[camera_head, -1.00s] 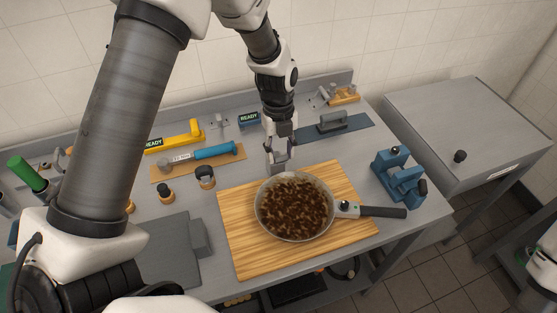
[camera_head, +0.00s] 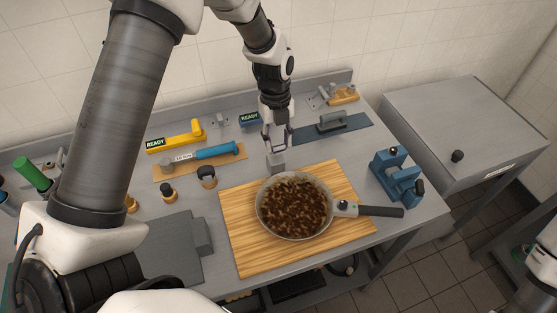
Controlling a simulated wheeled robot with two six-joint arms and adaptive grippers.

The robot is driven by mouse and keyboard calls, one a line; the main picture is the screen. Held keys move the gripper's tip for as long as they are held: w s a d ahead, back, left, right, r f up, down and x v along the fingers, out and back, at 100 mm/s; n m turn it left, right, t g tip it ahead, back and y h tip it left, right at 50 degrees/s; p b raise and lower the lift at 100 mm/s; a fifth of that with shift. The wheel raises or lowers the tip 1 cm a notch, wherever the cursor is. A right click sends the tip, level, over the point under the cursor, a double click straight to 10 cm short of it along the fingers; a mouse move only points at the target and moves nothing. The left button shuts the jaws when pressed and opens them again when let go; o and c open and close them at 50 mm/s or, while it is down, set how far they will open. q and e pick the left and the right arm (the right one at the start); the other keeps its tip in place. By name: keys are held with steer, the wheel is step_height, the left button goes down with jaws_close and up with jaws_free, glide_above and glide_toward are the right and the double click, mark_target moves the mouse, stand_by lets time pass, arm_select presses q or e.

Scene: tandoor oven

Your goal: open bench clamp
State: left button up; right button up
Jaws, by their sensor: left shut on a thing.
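A blue clamp-like device (camera_head: 397,178) stands near the right end of the bench and looks like the bench clamp. I cannot tell how wide its jaws stand. My left gripper (camera_head: 274,145) is well to the left of it, behind the pan, pointing down. Its fingers are shut on a small grey block (camera_head: 277,162) just past the back edge of the wooden board. Whether the block touches the bench is hard to tell. My right gripper is out of view.
A pan of dark food (camera_head: 295,207) sits on a wooden board (camera_head: 248,255), its handle (camera_head: 380,211) reaching right towards the blue device. A trowel on a blue strip (camera_head: 348,130), a yellow tool (camera_head: 183,140) and a blue-handled tool (camera_head: 215,152) lie at the back.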

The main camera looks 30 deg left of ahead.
arm_select(q)
steer(key=shift+w+r, duration=0.1)
steer(key=shift+w+a+r+p, duration=0.25)
steer(key=shift+p, duration=0.15)
steer(key=shift+w+a+r, duration=0.1)
steer(key=shift+w+a, duration=0.15)
steer(key=shift+a, duration=0.1)
steer(key=shift+w+a+r+p, duration=0.3)
steer(key=shift+w+a+p, duration=0.2)
steer(key=shift+w+a, duration=0.15)
steer(key=o, duration=1)
steer(key=shift+f, duration=0.1)
steer(key=shift+s, duration=0.1)
steer(key=shift+a+r+p, duration=0.15)
steer(key=shift+r+p, duration=1.3)
steer(key=shift+r, duration=0.6)
